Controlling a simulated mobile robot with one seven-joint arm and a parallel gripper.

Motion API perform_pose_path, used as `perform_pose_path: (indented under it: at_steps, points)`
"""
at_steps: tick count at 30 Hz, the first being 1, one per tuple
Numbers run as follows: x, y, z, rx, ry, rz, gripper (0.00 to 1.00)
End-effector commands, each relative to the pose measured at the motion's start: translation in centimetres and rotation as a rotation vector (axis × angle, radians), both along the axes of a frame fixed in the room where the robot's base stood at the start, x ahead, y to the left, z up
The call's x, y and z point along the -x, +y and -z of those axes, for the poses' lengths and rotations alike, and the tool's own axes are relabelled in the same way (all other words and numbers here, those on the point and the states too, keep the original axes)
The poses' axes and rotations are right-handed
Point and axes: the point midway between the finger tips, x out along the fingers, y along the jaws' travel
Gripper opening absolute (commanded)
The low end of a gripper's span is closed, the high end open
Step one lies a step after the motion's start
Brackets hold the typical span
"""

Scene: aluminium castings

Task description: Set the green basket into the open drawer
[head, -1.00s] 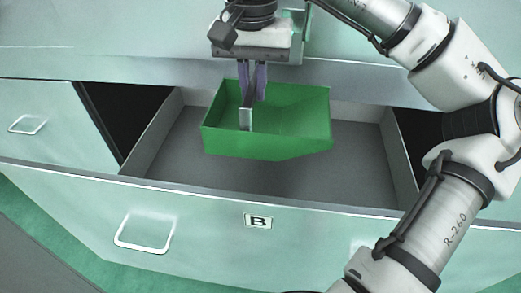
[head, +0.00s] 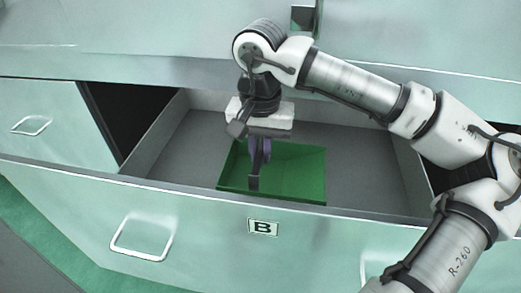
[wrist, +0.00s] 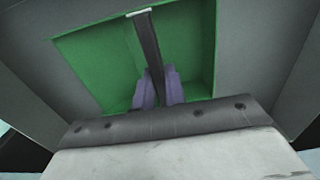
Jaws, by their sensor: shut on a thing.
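The green basket (head: 300,172) is down inside the open drawer (head: 185,158), near its middle in the head view. The drawer front hides the basket's lower front. I cannot tell whether its bottom touches the drawer floor. My gripper (head: 260,152) points down into the basket, its purple fingers shut on the basket's grey bar-like handle (head: 253,179). In the wrist view, the fingers (wrist: 159,90) close on the dark handle (wrist: 146,45), which crosses the green basket (wrist: 95,60).
The drawer's front panel carries a label B (head: 263,227) and a metal handle (head: 143,240). Grey drawer floor is bare left and right of the basket. A cabinet edge (head: 150,70) overhangs the drawer's back. Another drawer front (head: 45,120) stands at the left.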

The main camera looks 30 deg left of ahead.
Motion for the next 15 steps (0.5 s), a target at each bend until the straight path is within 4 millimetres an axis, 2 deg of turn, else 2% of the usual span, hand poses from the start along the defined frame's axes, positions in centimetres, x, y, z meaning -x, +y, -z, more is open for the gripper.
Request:
perform_pose_path:
  at_steps: [8,9,14,15]
  points:
    - [-0.01,0.00,0.26,0.000,-0.001,0.000,0.00]
    - [-0.01,0.00,0.31,0.000,0.000,0.000,0.14]
    - [-0.01,0.00,0.20,0.000,0.000,0.000,0.34]
    - [-0.01,0.00,0.20,0.000,0.000,0.000,0.34]
